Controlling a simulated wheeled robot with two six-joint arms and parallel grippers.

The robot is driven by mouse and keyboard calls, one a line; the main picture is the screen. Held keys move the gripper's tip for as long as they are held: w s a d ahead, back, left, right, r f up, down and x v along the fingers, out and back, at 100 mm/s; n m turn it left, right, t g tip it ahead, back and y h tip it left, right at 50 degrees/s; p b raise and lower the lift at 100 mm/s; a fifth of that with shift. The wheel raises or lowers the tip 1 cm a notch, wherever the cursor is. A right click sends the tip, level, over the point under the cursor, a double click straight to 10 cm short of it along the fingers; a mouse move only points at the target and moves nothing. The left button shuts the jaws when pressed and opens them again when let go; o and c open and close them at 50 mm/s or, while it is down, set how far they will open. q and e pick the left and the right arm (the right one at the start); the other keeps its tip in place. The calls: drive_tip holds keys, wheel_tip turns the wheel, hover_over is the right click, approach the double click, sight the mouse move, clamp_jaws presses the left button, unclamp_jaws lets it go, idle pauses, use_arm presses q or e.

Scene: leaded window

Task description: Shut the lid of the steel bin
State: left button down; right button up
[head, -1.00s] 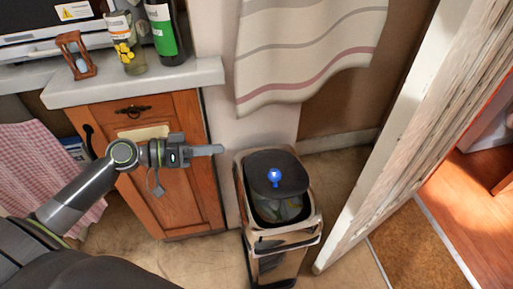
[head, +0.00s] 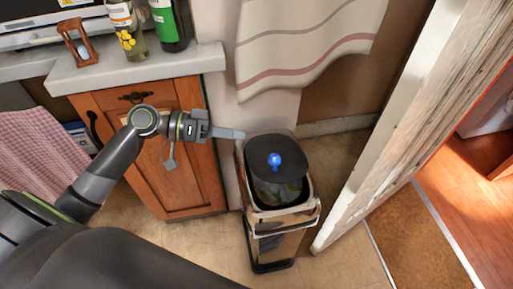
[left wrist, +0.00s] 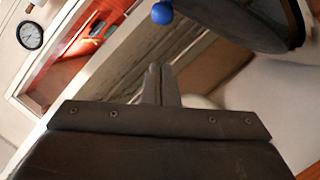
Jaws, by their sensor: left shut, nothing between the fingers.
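The steel bin (head: 257,216) stands on the floor in the middle of the head view. Its dark lid (head: 290,149) is raised, and the bin's inside shows under the lid's front edge. A blue ball (head: 274,160) sits on the lid. My left gripper (head: 240,134) is shut and empty, with its tips just left of the lid's back left edge; whether they touch it I cannot tell. In the left wrist view the shut fingers (left wrist: 161,84) point past the blue ball (left wrist: 162,12) and the lid (left wrist: 240,18). My right gripper is not in view.
A wooden cabinet (head: 190,180) with a pale worktop (head: 140,68) stands left of the bin. A striped cloth (head: 305,45) hangs behind the bin. A white, worn door edge (head: 395,130) stands close on the right. Bare floor (head: 340,190) lies between bin and door.

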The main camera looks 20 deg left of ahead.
sight(260, 177)
use_arm(q)
drive_tip(key=x, duration=0.3)
drive_tip(key=shift+w+d, duration=0.1)
drive_tip(key=shift+d, duration=0.15)
drive_tip(key=shift+s+d+f, duration=0.3)
drive_tip(key=shift+d+f, duration=0.4)
drive_tip(key=shift+s+d+f, duration=0.2)
drive_tip(key=shift+d+f, duration=0.3)
drive_tip(key=shift+f, duration=0.05)
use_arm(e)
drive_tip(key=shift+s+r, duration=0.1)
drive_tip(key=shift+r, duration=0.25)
use_arm(q)
drive_tip(key=shift+f, duration=0.1)
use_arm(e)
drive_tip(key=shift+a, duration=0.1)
